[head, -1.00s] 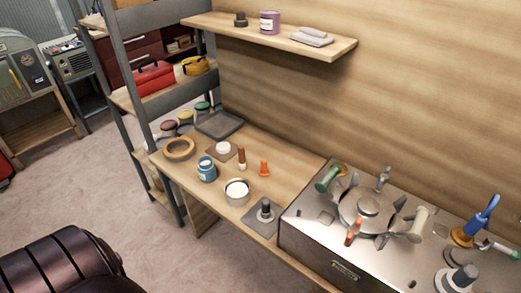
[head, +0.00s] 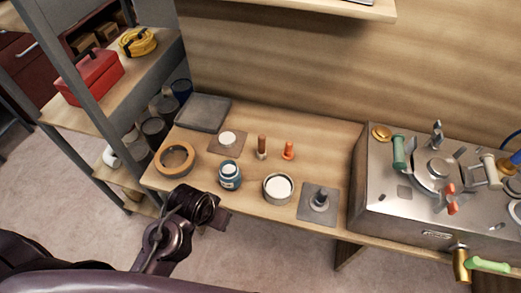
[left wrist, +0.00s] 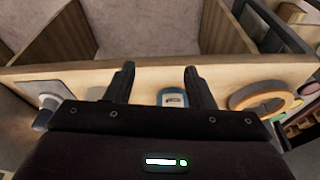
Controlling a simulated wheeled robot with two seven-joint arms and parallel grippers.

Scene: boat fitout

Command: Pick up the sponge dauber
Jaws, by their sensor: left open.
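A small upright piece with a brown handle and a pale lower end, which looks like the sponge dauber (head: 262,147), stands on the wooden bench in the head view. An orange cone-like piece (head: 288,150) stands just right of it. My left gripper (head: 222,212) is at the bench's front edge, in front of the blue jar and left of and nearer than the dauber, not touching it. In the left wrist view its two fingers (left wrist: 160,85) are spread with nothing held between them. The dauber cannot be made out there. My right gripper is not in view.
The blue jar (head: 229,175), a tin with white contents (head: 277,188), a wooden ring (head: 160,160) and a grey plate with a knob (head: 308,214) surround the dauber's front side. A dark tray (head: 203,113) lies behind. A metal unit (head: 375,205) stands right. Bench behind the dauber is clear.

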